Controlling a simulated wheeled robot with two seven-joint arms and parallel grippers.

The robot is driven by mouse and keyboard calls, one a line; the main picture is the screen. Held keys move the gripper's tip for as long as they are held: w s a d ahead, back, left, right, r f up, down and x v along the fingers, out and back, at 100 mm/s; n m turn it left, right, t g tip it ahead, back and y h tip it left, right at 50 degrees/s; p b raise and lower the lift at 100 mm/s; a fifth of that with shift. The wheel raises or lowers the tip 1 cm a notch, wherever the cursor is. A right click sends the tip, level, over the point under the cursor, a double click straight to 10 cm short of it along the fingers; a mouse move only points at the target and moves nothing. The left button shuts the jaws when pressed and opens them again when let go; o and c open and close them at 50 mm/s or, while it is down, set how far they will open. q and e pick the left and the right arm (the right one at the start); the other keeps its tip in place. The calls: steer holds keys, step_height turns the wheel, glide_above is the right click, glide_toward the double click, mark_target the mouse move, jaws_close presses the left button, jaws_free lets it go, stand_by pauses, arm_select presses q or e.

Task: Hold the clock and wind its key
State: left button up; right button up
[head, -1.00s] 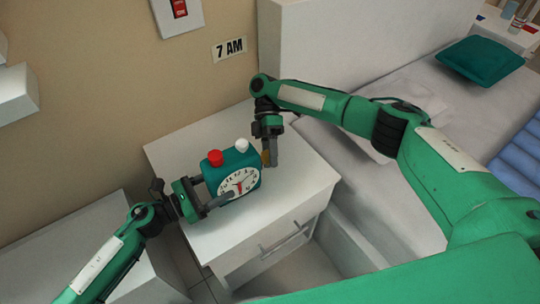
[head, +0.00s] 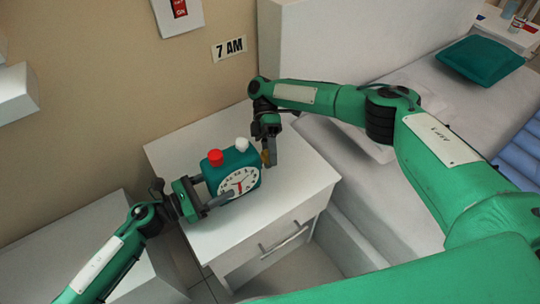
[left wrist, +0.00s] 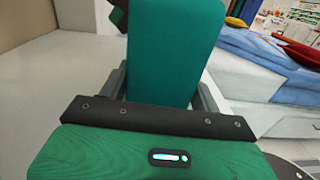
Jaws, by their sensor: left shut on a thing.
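A teal clock (head: 232,166) with a white face, a red knob and a white knob on top stands on the white nightstand. My left gripper (head: 218,189) is shut on it from the left, one finger across the face side and one behind. In the left wrist view the clock's plain teal side (left wrist: 172,50) fills the gap between the two grey fingers. A small brass-coloured key (head: 265,158) shows at the clock's right side. My right gripper (head: 270,153) points down at the key; whether its fingers are closed on the key is too small to tell.
The nightstand (head: 300,183) has free top around the clock and a drawer with a handle (head: 283,240). A bed with a teal pillow (head: 480,60) is to the right. A "7 AM" sign (head: 229,49) and a red switch (head: 180,8) are on the wall.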

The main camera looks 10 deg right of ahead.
steer(key=o, duration=0.4)
steer(key=shift+o, duration=0.2)
steer(key=shift+r, duration=0.1)
step_height(320, 180, up, 10)
steer(key=shift+w, duration=0.1)
stand_by(0.3)
